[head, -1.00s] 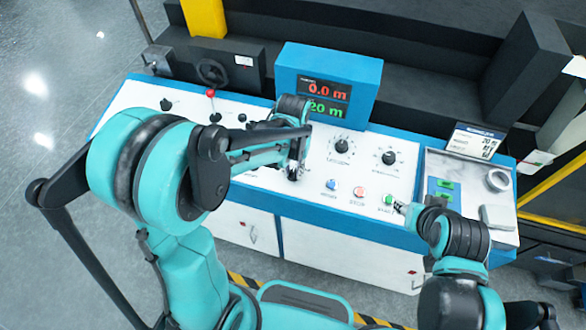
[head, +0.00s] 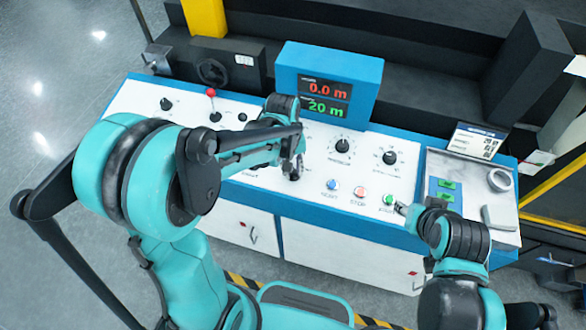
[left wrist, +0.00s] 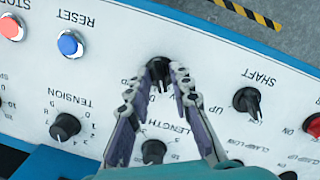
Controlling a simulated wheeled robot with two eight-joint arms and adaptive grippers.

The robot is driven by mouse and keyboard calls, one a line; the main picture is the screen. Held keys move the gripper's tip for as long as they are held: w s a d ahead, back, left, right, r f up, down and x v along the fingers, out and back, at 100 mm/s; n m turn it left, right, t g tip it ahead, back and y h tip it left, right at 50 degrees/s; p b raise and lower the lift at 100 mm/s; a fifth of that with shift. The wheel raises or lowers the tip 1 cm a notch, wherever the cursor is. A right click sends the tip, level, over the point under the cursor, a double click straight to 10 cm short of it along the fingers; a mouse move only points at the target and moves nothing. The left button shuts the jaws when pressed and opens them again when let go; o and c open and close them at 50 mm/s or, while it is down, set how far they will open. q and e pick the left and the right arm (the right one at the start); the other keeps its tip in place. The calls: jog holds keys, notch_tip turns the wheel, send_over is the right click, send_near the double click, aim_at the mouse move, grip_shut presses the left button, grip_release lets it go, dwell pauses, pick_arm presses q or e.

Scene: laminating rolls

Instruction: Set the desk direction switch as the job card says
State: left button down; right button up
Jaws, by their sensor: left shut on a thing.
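My left gripper (left wrist: 157,76) has its fingers on either side of a black switch knob (left wrist: 158,70) on the white desk panel (left wrist: 110,60) in the left wrist view. The knob's own label is mostly covered by the fingers. In the head view the left gripper (head: 294,170) reaches down to the panel's middle. The job card (head: 474,142) stands at the desk's right rear; its small print is not legible. My right gripper (head: 402,209) is beside the green button (head: 389,199), and its jaw opening cannot be made out.
A SHAFT knob (left wrist: 247,100), LENGTH knob (left wrist: 153,150), TENSION knob (left wrist: 65,126) and blue RESET button (left wrist: 70,43) surround the held knob. The display (head: 326,95) reads 0.0 m and 20 m. A red-tipped lever (head: 212,100) rises at the left.

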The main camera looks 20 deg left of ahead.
pick_arm(q)
jog(key=shift+s+f+n+h, duration=0.15)
jog(key=shift+n+h, duration=0.15)
jog(key=shift+n, duration=1.2)
jog(key=c, duration=1.6)
grip_release()
jog(key=r, duration=0.4)
jog(key=a+r, duration=0.1)
jog(key=r, duration=0.7)
jog(key=shift+s+a, duration=0.2)
jog(key=shift+a, duration=0.05)
jog(key=shift+s, duration=0.1)
